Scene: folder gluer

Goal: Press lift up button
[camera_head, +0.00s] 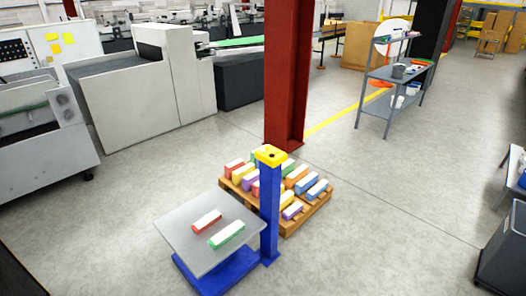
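A blue lift post (269,215) stands upright at the lower middle of the head view. It has a yellow control head (270,156) on top with a small dark spot on it. I cannot make out separate buttons at this size. A grey lift platform (190,228) is beside the post on its left, above a blue base (222,276). A red-and-white box (207,221) and a green-and-white box (226,235) lie on the platform. Neither of my grippers shows in this view.
A wooden pallet (313,215) with several coloured boxes stands behind the post. A red column (288,80) rises behind it. Grey machines (150,85) fill the left, and a grey shelf cart (397,85) stands at the back right. Floor is clear at the lower left and right of the pallet.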

